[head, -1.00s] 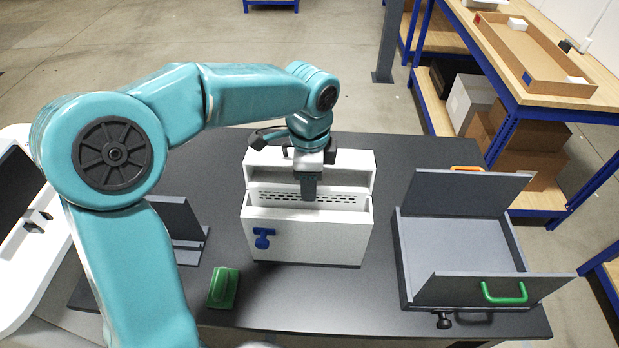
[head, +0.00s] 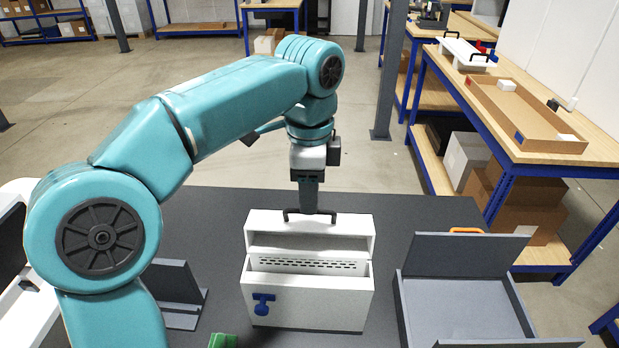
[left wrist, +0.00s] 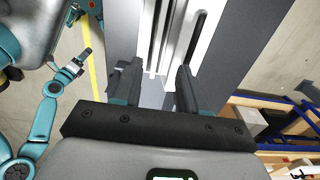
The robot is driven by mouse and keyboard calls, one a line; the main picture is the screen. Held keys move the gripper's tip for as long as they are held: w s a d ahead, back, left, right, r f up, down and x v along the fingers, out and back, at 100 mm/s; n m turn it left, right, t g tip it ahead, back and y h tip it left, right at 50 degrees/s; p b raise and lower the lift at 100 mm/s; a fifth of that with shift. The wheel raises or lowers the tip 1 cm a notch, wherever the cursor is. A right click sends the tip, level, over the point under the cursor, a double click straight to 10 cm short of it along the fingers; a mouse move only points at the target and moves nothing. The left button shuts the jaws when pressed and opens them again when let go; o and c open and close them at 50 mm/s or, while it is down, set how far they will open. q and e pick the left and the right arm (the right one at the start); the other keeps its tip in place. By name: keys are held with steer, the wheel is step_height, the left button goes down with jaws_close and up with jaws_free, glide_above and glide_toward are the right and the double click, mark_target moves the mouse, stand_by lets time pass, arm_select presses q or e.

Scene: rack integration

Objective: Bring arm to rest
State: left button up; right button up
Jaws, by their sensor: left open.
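My left arm comes in from the left in the head view, bent at the elbow and raised over the table. Its left gripper (head: 308,205) points down at the back of the white case (head: 310,301), close to the black handle (head: 311,214); whether it touches the handle is unclear. In the left wrist view the two fingers of this gripper (left wrist: 156,88) stand apart with nothing held between them, and the white case shows beyond them. A second teal arm, which seems to be my right one, shows at the left there with its small dark gripper (left wrist: 76,68).
On the dark table (head: 215,205), a grey open tray (head: 462,310) stands right of the case, with an orange handle behind. A dark angled stand (head: 180,288) and a green block (head: 222,341) are at the left. A wooden shelf bench (head: 560,148) stands beyond, right.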

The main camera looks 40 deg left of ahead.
arm_select(q)
steer(key=shift+r, duration=0.7)
steer(key=shift+s, duration=0.1)
